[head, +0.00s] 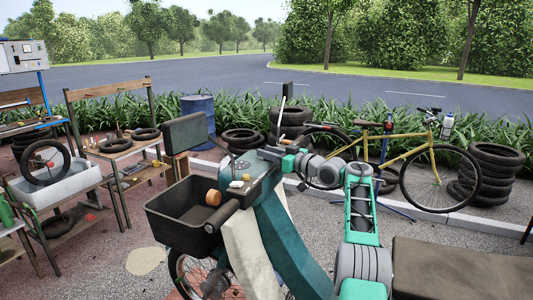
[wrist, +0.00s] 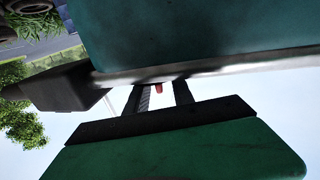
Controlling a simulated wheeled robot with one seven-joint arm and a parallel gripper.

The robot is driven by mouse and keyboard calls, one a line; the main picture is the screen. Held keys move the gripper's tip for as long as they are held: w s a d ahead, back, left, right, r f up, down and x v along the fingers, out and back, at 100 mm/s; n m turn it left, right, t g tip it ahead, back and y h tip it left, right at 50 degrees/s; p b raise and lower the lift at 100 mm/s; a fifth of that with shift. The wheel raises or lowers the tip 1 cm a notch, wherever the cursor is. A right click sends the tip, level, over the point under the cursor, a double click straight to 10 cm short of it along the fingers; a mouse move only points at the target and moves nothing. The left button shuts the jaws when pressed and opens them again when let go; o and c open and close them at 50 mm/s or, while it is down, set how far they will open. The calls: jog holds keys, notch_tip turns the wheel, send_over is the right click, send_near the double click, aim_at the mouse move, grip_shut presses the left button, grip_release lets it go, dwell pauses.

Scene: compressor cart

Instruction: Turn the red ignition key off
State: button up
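The red ignition key (wrist: 158,88) shows as a small red piece in the wrist view, just under the pale edge of the teal scooter body (wrist: 200,40). My gripper (wrist: 160,92) is open, with its two dark fingers reaching to that edge. The key shows between the fingers, with a gap on each side. Much of the key is hidden. In the head view, my gripper (head: 268,155) is at the top of the teal scooter (head: 283,230), by its handlebar area. I cannot make out the key in that view.
A black basket (head: 178,222) is on the scooter's front, left of my gripper. A dark box-like panel (head: 183,134) stands behind it. A dark seat or bench (head: 455,270) is at lower right. A yellow bicycle (head: 400,158) and tire stacks (head: 490,175) are behind.

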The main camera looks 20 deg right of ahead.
jog(key=shift+s+d+f+b, duration=0.15)
jog(key=shift+s+b, duration=0.05)
jog(key=shift+b, duration=0.15)
jog(key=b+v, duration=0.4)
jog(key=v, duration=0.3)
jog(key=shift+s, duration=0.15)
